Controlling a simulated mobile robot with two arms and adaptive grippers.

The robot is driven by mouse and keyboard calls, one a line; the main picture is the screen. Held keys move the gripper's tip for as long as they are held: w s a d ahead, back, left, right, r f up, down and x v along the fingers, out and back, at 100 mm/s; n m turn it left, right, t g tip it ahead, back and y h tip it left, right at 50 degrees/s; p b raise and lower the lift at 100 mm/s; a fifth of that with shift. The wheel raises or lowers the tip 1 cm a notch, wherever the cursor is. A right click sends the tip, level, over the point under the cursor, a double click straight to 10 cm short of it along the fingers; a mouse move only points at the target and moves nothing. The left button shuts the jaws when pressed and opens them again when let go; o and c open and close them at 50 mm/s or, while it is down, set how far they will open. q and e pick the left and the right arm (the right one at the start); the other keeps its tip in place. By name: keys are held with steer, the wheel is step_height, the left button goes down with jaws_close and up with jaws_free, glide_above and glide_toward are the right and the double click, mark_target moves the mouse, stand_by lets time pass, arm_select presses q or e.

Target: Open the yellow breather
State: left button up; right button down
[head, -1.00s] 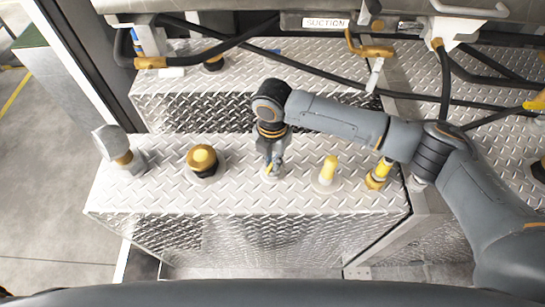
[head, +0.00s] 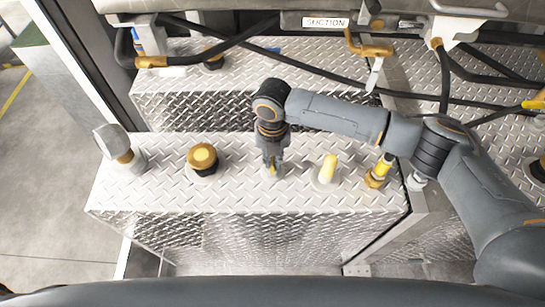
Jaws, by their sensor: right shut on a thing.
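My right gripper (head: 271,168) points down over the middle of the diamond-plate tank top. Its fingers are shut on a small yellow part, seemingly the yellow breather (head: 272,171), with only a bit of yellow showing between the fingers. The rest of that part is hidden by the fingers and wrist. To its right a separate pale yellow upright fitting (head: 329,168) stands on a light round base, apart from the gripper. My left gripper is not in view.
A dark fitting with a yellow-gold cap (head: 202,157) and a silver-capped fitting (head: 118,147) stand left on the tank top (head: 150,190). A yellow coupling (head: 378,172) stands right, under my forearm. Black hoses (head: 310,70) and a SUCTION label (head: 325,22) lie behind.

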steer(key=c, duration=1.3)
jaws_free()
step_height(320, 180, up, 12)
steer(key=shift+f, duration=0.1)
